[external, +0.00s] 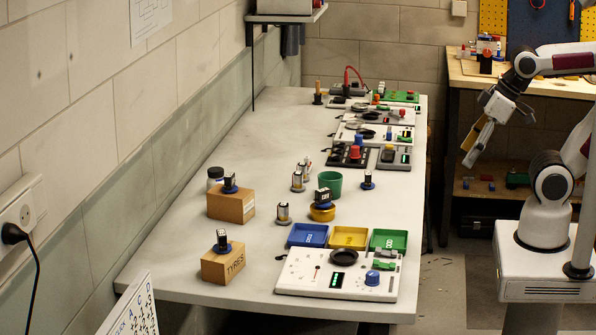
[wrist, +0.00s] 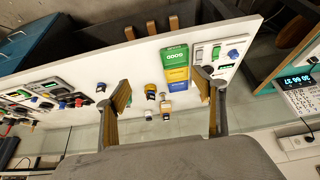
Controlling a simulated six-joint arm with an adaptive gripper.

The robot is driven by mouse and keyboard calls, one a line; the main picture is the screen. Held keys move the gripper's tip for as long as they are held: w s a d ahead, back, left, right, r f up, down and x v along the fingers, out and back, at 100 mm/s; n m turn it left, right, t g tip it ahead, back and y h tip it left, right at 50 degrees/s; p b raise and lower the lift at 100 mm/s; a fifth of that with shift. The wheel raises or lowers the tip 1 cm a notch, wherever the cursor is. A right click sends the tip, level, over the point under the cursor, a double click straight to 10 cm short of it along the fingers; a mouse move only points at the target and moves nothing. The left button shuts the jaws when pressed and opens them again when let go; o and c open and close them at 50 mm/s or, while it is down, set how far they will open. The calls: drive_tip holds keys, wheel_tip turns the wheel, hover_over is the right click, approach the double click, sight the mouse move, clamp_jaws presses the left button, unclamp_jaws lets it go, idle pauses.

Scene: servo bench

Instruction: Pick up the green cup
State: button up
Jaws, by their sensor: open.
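The green cup (external: 328,183) stands upright on the grey-white bench in the external view, behind a yellow cup (external: 322,213) that holds a dark block. I cannot make out the green cup in the wrist view; a finger may hide it. My gripper (external: 471,150) hangs tilted downward off the bench's right side, well apart from the cup. In the wrist view my gripper (wrist: 163,86) has its two tan-padded fingers spread wide with nothing held between them.
Blue (external: 308,235), yellow (external: 348,237) and green (external: 389,240) trays sit near the front, behind a white control panel (external: 335,275). More panels line the right edge. Two cardboard boxes (external: 231,203) (external: 223,262) stand left.

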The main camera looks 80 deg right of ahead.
drive_tip(key=w+d+f+t+h, duration=0.2)
drive_tip(key=w+d, duration=0.6)
drive_tip(key=w, duration=0.4)
drive_tip(key=w+d+f+t+h, duration=0.1)
drive_tip(key=w+d+f+t, duration=0.1)
drive_tip(key=w+d, duration=0.75)
drive_tip(key=t+y, duration=0.3)
drive_tip(key=t, duration=0.1)
approach(330, 177)
drive_tip(key=a, duration=0.1)
drive_tip(key=w+a, duration=0.1)
drive_tip(key=a+r, duration=0.1)
drive_tip(key=shift+w+a, duration=0.2)
drive_tip(key=shift+w, duration=0.1)
drive_tip(key=shift+s+d+f+t, duration=0.15)
drive_tip(key=shift+d+f+t, duration=0.05)
drive_tip(key=shift+f+t, duration=0.3)
drive_tip(key=shift+x, duration=1.3)
drive_tip(key=shift+f, duration=0.1)
drive_tip(key=shift+x, duration=2.6)
